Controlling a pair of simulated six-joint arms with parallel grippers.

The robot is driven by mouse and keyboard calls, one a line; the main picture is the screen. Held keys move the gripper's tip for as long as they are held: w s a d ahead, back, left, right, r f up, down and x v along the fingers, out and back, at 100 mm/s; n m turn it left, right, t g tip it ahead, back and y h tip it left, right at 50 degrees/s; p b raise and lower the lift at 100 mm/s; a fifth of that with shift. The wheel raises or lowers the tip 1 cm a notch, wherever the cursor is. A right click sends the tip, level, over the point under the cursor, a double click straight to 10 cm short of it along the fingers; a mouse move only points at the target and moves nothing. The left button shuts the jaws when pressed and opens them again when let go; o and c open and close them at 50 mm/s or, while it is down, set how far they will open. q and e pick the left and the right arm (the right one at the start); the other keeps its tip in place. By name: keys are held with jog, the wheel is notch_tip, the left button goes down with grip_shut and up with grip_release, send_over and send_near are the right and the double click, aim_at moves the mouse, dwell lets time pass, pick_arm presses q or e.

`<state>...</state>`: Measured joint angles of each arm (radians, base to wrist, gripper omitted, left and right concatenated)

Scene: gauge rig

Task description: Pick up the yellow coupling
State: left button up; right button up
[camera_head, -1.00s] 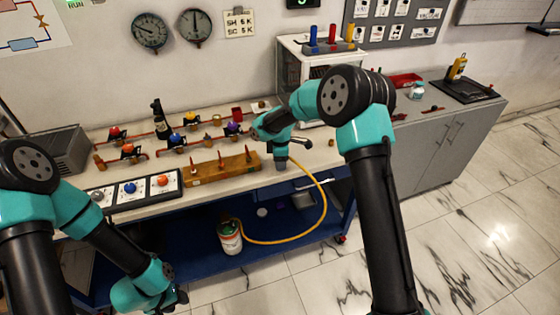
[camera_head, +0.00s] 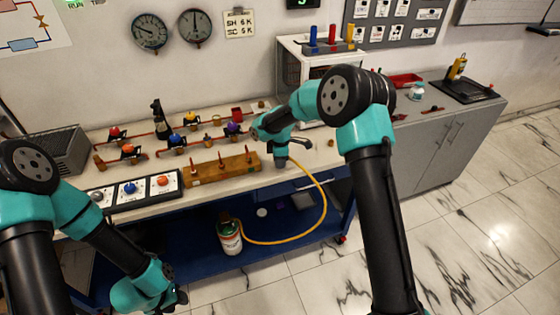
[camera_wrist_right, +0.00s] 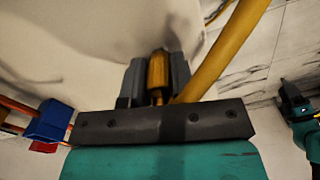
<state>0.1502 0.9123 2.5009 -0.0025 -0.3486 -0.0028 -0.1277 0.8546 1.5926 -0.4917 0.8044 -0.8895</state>
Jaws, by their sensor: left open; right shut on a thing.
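The yellow coupling (camera_wrist_right: 158,70) shows in the right wrist view, between the two grey fingers of my right gripper (camera_wrist_right: 158,78), which is shut on it. A yellow hose (camera_wrist_right: 222,55) runs up past the right finger. In the head view my right gripper (camera_head: 281,163) points down at the front edge of the bench, and the coupling is hidden there. The hose (camera_head: 324,205) loops from near that gripper down to a canister (camera_head: 229,238) on the lower shelf. My left gripper (camera_head: 181,297) is open, low in front of the bench and apart from everything.
A wooden block with red-tipped pegs (camera_head: 222,169) stands left of my right gripper. Valves and pipes (camera_head: 176,141) line the bench behind it. A button panel (camera_head: 131,189) lies at the front left. A white cabinet (camera_head: 292,68) stands behind my right arm.

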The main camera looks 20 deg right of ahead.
jog(key=shift+r, duration=0.5)
notch_tip(320, 180, up, 3)
jog(key=shift+f, duration=0.2)
jog(key=s+a+r, duration=0.1)
jog(key=s+a, duration=0.3)
jog(key=s, duration=1.1)
jog(key=shift+s+a+r, duration=0.15)
jog(key=shift+s+a, duration=0.05)
jog(key=shift+w, duration=0.1)
jog(key=w+d+r+m, duration=0.3)
jog(key=w+d+m, duration=0.2)
jog(key=m, duration=1.4)
jog(key=shift+d, duration=0.2)
jog(key=shift+w+a, duration=0.1)
